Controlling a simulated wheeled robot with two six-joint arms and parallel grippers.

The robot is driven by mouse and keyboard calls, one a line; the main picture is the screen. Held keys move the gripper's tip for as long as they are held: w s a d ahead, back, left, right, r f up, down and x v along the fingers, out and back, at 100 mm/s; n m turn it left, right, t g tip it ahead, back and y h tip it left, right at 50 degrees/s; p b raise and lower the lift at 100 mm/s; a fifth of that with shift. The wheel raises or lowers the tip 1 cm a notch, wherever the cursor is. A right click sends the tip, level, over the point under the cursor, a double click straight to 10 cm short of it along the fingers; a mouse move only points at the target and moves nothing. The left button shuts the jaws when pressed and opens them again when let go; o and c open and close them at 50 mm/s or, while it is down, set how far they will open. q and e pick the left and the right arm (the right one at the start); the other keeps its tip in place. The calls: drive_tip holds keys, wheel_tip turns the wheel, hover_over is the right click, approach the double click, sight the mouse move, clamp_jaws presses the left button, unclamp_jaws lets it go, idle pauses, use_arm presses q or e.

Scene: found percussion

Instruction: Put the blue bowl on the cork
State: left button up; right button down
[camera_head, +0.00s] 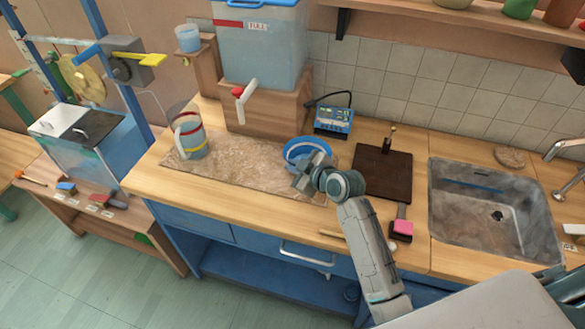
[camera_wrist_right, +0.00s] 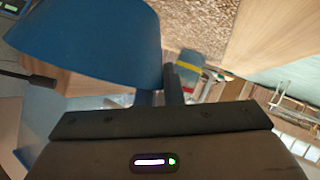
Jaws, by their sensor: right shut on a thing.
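The blue bowl (camera_head: 307,147) is over the right end of a brown speckled, cork-like mat (camera_head: 235,174) on the wooden counter. My right gripper (camera_head: 301,178) is shut on the near side of the bowl. In the right wrist view the bowl (camera_wrist_right: 90,42) fills the upper left, at the dark fingers (camera_wrist_right: 174,84), and the speckled mat (camera_wrist_right: 205,22) shows beyond it. I cannot tell whether the bowl touches the mat. The arm hides part of the bowl's near side. My left gripper is not in view.
A clear jug (camera_head: 190,138) with coloured bands stands on the mat's left end. A blue-framed device (camera_head: 333,120) stands behind the bowl. A dark board (camera_head: 382,172) and a sink (camera_head: 490,210) lie to the right. A water tank (camera_head: 262,45) stands on a wooden block behind the mat.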

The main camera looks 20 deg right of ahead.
drive_tip(key=shift+w+a, duration=0.1)
drive_tip(key=shift+w, duration=0.2)
drive_tip(key=shift+f, duration=0.15)
wheel_tip(320, 180, down, 2)
drive_tip(key=shift+f+p, duration=0.1)
drive_tip(key=shift+p, duration=0.65)
drive_tip(key=shift+f, duration=0.65)
drive_tip(key=c, duration=1.6)
unclamp_jaws()
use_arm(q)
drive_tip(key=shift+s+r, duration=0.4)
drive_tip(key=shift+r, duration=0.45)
use_arm(e)
drive_tip(key=shift+o, duration=0.2)
